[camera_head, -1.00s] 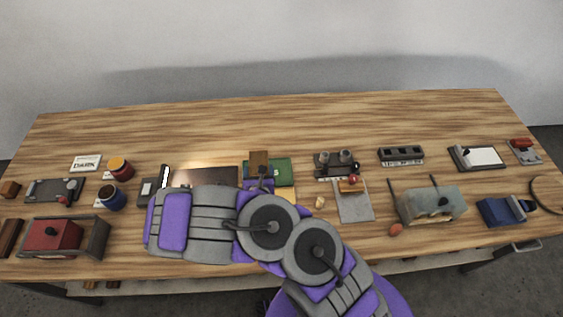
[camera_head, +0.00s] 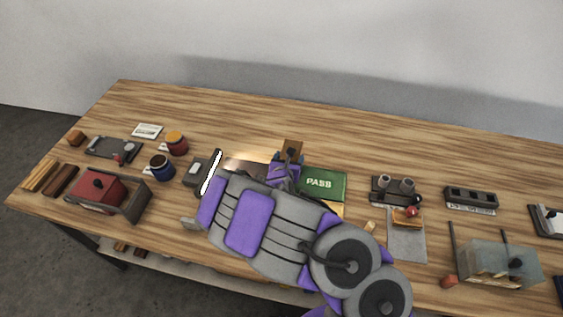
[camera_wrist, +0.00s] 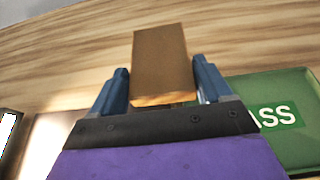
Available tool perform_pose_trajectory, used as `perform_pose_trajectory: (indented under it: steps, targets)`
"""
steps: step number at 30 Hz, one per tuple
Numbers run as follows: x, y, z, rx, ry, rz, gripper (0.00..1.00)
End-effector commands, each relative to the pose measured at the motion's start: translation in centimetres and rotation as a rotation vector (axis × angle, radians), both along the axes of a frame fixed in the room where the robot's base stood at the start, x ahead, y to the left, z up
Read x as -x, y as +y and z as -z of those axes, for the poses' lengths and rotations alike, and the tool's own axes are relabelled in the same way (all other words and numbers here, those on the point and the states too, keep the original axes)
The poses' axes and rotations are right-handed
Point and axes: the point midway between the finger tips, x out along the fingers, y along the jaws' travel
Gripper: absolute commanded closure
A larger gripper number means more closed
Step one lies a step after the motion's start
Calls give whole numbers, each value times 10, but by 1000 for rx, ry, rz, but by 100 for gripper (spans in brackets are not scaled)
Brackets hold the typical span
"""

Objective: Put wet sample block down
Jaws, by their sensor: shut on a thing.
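The sample block (camera_head: 292,149) is a small brown block. My gripper (camera_head: 288,158) is shut on it. In the wrist view the block (camera_wrist: 160,62) stands between the two blue fingers of my gripper (camera_wrist: 163,88), with a lighter orange lower edge. The block is over or near the back of the table; I cannot tell whether it touches the surface. A green PASS mat (camera_head: 323,184) lies just to the right, and it also shows in the wrist view (camera_wrist: 300,90). A dark brown panel (camera_head: 243,167) lies to the left, partly hidden by my arm.
A lit white lamp bar (camera_head: 211,173) stands left of the panel. A grey tool holder (camera_head: 395,190) and a clear tank (camera_head: 497,265) are right. The wooden table's back strip (camera_head: 230,115) is clear.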

Motion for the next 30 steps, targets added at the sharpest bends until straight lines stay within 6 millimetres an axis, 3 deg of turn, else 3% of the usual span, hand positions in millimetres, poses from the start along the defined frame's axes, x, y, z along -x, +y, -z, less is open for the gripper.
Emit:
perform_pose_trajectory:
  steps: [4, 14, 21, 30]
  targets:
    - [-20, 15, 4, -8, -3, 3, 55]
    - [-37, 27, 4, -3, -2, 1, 55]
    - [-36, 26, 39, -1, 0, 1, 55]
    - [-36, 26, 39, 0, -1, 0, 55]
